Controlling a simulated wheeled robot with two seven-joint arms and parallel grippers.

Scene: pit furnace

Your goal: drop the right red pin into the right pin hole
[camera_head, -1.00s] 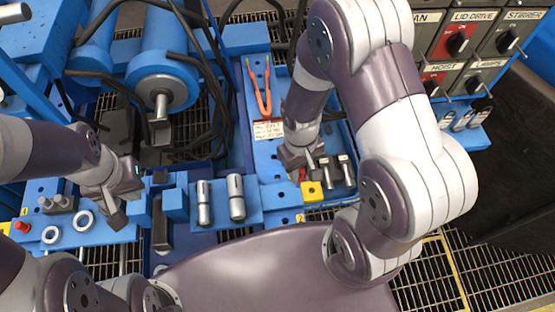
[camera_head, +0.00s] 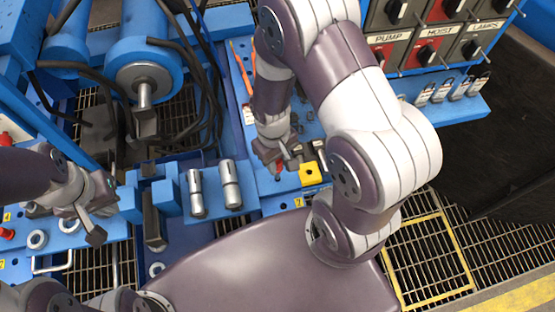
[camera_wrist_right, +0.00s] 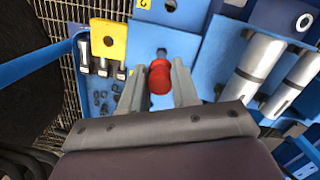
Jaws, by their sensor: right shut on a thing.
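The right red pin (camera_wrist_right: 160,76) sits between the two fingers of my right gripper (camera_wrist_right: 158,90) in the wrist view, above a blue plate (camera_wrist_right: 150,40). My right gripper is shut on it. In the head view the right gripper (camera_head: 284,166) hides most of the pin; a bit of red shows beside the fingers. A blue block with a hole (camera_wrist_right: 170,6) and a yellow label lies beyond the pin in the wrist view; I cannot tell if it is the right pin hole. My left gripper (camera_head: 100,224) hangs over the left blue plate; its jaw opening is unclear.
A yellow block with a hole (camera_head: 309,173) stands right of the right gripper, close to several metal bolts. Two silver cylinders (camera_head: 230,185) stand to its left. Another red pin (camera_head: 7,233) is at the far left. Control panels (camera_head: 420,40) stand at the back right.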

